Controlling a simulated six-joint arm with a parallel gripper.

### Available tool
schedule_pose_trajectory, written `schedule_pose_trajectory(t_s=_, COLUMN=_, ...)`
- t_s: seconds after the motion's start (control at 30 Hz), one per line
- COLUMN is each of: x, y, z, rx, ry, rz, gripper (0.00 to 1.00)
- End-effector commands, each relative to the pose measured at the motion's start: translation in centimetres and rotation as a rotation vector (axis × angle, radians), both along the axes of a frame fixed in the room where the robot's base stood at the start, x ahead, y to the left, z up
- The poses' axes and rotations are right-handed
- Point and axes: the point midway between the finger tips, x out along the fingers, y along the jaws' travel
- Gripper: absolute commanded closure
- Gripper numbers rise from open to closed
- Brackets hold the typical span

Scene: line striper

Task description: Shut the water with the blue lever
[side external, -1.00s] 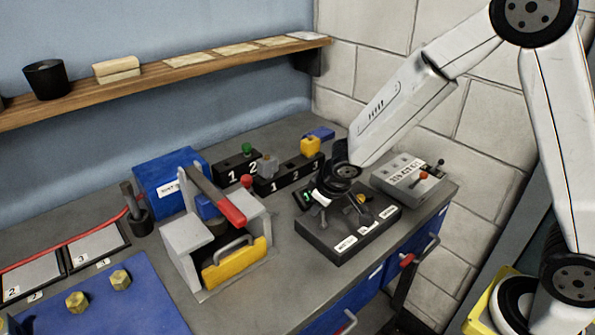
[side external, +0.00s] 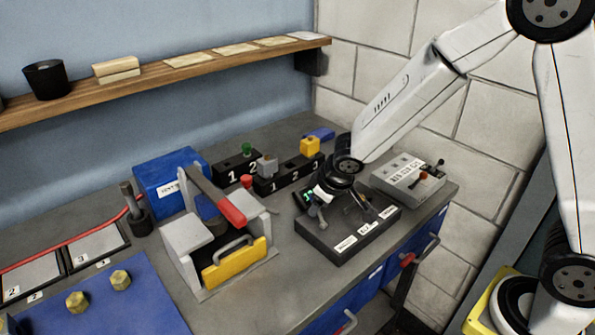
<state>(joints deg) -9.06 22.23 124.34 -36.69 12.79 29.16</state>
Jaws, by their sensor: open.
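A dark control box (side external: 335,243) with several small levers and white labels on its front stands on the bench, right of centre. A grey metal lever (side external: 320,212) shows at its left, and further lever stems show at its right. I cannot make out a blue lever on it; my gripper and wrist cover part of its top. My gripper (side external: 338,198) is open, pointing down close over the levers at the back of the box. I cannot tell whether it touches one. The label words are too small to read surely.
Numbered black blocks (side external: 284,179) stand behind. A grey fixture with a red-handled lever (side external: 231,211) and a yellow plate (side external: 233,263) stands left. The front bench edge is near.

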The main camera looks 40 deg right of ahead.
Motion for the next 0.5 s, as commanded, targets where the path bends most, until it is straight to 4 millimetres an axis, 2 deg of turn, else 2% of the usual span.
schedule_pose_trajectory(t_s=0.5, x=-2.1, y=0.3, z=4.7, rx=-0.001, ry=0.000, rz=0.000, gripper=0.34)
